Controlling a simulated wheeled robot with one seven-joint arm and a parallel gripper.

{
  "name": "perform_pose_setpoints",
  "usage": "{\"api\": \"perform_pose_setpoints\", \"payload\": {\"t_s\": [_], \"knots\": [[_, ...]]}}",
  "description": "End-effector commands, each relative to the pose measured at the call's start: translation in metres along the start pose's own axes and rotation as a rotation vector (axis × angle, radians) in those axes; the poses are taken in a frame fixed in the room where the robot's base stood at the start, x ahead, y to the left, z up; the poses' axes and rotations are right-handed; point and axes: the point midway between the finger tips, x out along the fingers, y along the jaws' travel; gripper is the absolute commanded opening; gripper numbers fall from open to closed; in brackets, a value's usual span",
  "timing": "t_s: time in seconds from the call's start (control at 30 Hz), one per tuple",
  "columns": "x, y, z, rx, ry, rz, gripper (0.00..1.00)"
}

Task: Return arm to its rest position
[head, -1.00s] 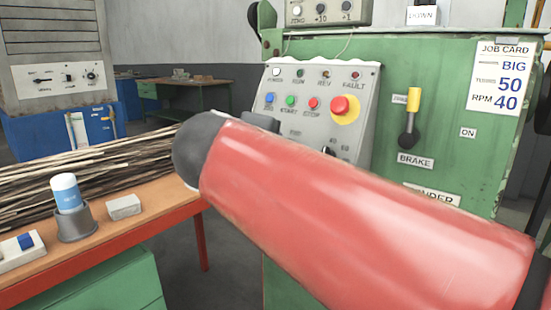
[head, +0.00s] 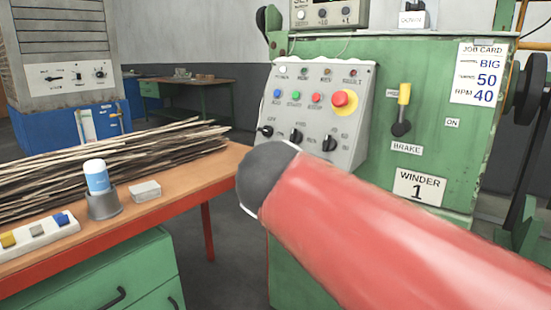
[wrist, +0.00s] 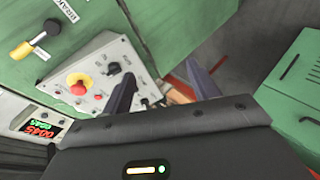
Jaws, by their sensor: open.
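My arm (head: 390,235), a red link with a dark grey rounded end, reaches across the lower right of the head view in front of the green winder. My gripper is outside the head view. In the wrist view my gripper (wrist: 160,85) shows two dark fingers spread apart, with nothing between them. Beyond the fingers are the winder's control panel (wrist: 95,75) and an orange-brown surface. The fingers appear apart from the panel, though the exact gap cannot be told.
The green winder (head: 420,130) carries a sloped control panel (head: 315,105), a yellow-handled brake lever (head: 402,110) and a job card (head: 478,72). At left, a workbench (head: 215,170) holds wooden strips (head: 110,165), a blue-and-white cylinder (head: 97,177) in a grey cup and a grey block (head: 145,191). Open floor lies between.

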Motion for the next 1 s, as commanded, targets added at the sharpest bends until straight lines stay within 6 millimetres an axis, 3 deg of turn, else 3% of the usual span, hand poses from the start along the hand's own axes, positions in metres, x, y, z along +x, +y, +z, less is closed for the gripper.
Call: {"api": "perform_pose_setpoints", "payload": {"t_s": [0.23,0.4,0.5,0.6,0.7,1.0], "knots": [[0.015,-0.049,0.094,0.288,-0.126,-0.185,0.6],[0.015,-0.115,0.169,0.648,-0.226,-0.362,0.6],[0.011,-0.149,0.193,0.835,-0.26,-0.441,0.6],[0.009,-0.168,0.203,0.946,-0.274,-0.486,0.6],[0.008,-0.175,0.206,0.987,-0.279,-0.502,0.6],[0.008,-0.175,0.205,0.986,-0.279,-0.504,0.6]]}}
